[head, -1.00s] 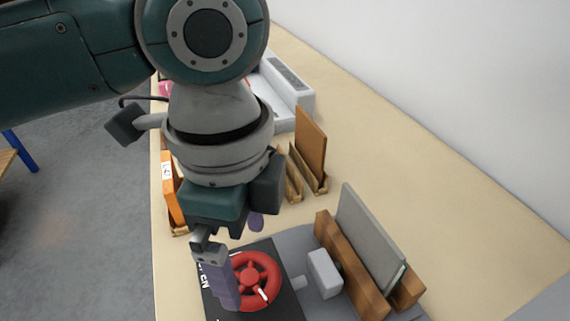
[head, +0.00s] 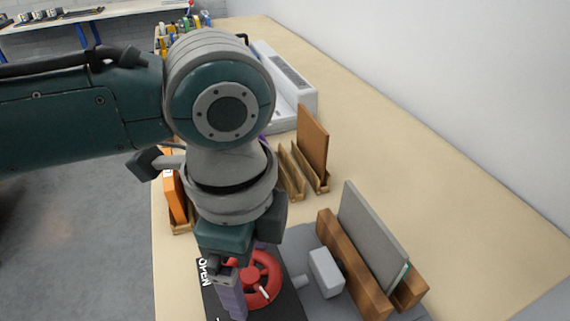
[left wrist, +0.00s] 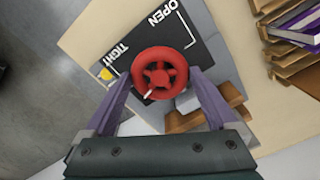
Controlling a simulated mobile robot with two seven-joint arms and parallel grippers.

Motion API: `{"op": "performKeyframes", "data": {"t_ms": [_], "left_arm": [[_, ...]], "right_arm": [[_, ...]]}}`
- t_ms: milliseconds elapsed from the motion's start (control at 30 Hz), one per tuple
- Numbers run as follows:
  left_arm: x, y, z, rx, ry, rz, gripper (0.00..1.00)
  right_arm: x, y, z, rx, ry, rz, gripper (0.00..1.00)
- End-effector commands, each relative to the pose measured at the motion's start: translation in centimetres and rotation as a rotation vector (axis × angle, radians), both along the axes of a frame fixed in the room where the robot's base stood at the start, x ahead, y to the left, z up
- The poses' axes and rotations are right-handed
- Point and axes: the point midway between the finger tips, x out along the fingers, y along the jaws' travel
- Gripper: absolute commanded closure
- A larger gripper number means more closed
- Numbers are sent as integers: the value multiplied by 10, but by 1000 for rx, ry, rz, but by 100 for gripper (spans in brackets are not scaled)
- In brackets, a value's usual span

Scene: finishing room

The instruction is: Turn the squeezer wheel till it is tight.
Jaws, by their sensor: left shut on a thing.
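The red squeezer wheel (head: 262,263) has spokes and a white mark on its rim; it shows whole in the left wrist view (left wrist: 160,72). It sits on a black plate (left wrist: 190,40) lettered OPEN and TIGHT, with a yellow mark by TIGHT. In the left wrist view the white mark is at the rim's lower left, nearer TIGHT than OPEN. My left gripper (left wrist: 161,80) is shut on the wheel, one purple finger on each side of the rim. My right gripper is out of view.
Right of the wheel, a grey pusher block (head: 325,272) faces a wooden jaw (head: 352,265), with a grey slab (head: 372,235) standing behind it. Wooden holders with a brown board (head: 312,145) stand farther back. The bench's right side (head: 470,220) is clear.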

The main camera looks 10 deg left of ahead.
Motion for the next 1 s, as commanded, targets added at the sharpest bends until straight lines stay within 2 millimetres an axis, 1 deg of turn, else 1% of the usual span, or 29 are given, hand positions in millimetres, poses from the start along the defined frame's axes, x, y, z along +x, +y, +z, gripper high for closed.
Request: {"op": "performKeyframes", "data": {"t_ms": [33, 167, 200, 433, 1000], "left_arm": [[0, 0, 0, 0, 0, 0, 47], [0, 0, 0, -1, 0, 0, 62], [0, 0, 0, -1, 0, -1, 64], [0, -1, 1, -2, 0, -60, 64], [0, -1, 1, -3, 1, -58, 64]], "right_arm": [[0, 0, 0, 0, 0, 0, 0], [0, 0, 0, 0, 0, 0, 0], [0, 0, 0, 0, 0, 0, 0], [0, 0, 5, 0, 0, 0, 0], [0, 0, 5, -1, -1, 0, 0]]}}
